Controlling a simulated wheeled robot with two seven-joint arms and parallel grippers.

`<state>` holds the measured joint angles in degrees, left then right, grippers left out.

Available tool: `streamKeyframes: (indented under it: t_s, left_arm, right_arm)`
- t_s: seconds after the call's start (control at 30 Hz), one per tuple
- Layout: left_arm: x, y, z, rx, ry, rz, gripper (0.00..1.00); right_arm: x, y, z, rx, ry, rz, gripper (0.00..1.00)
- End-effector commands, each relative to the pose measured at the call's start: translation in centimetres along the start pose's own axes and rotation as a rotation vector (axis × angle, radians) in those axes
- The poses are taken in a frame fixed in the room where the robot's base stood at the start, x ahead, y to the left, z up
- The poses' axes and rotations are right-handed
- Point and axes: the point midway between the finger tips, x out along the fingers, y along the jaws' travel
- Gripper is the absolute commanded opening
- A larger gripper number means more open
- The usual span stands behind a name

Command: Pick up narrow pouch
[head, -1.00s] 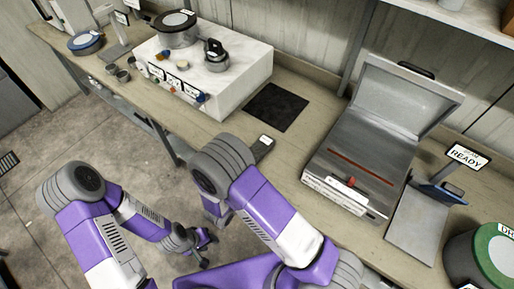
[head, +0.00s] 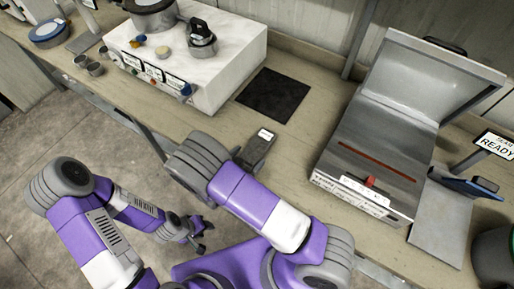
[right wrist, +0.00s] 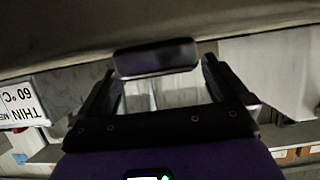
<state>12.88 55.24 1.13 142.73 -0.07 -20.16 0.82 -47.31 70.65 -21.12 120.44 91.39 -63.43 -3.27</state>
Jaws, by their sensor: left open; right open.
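I cannot make out a narrow pouch in either view. My left gripper (head: 199,237) hangs over the floor in front of the bench, open and empty. In the right wrist view my right gripper (right wrist: 160,78) is open. A dark rounded block (right wrist: 155,60) shows between and beyond its fingertips; I cannot tell what it is or whether they touch it.
On the bench (head: 300,160) stand a white box (head: 235,80) with knobs and labels, a black mat (head: 273,95), a small grey device (head: 258,148), and an open grey machine (head: 375,150) with a red strip. A tablet stand (head: 440,225) is at the right.

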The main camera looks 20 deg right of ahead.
Motion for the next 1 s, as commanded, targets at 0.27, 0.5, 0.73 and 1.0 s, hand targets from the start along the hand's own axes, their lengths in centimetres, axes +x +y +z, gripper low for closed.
streamKeyframes:
  t_s: [0.27,0.5,0.73,1.0]
  left_arm:
    - [0.2,-0.1,0.0,0.0,0.0,0.0,0.43]
    - [0.2,-0.1,0.0,0.0,0.0,0.0,0.43]
    - [0.2,-0.1,0.0,0.0,0.0,0.0,0.43]
    - [0.2,-0.1,0.0,0.0,0.0,0.0,0.43]
  right_arm:
    - [2.4,0.0,0.0,-0.001,0.0,0.0,1.0]
    - [2.3,0.0,0.0,-0.001,-0.001,0.0,0.89]
    - [2.3,0.0,0.0,0.0,-0.001,0.0,0.54]
    - [2.3,0.0,-0.1,0.0,0.0,0.0,0.45]
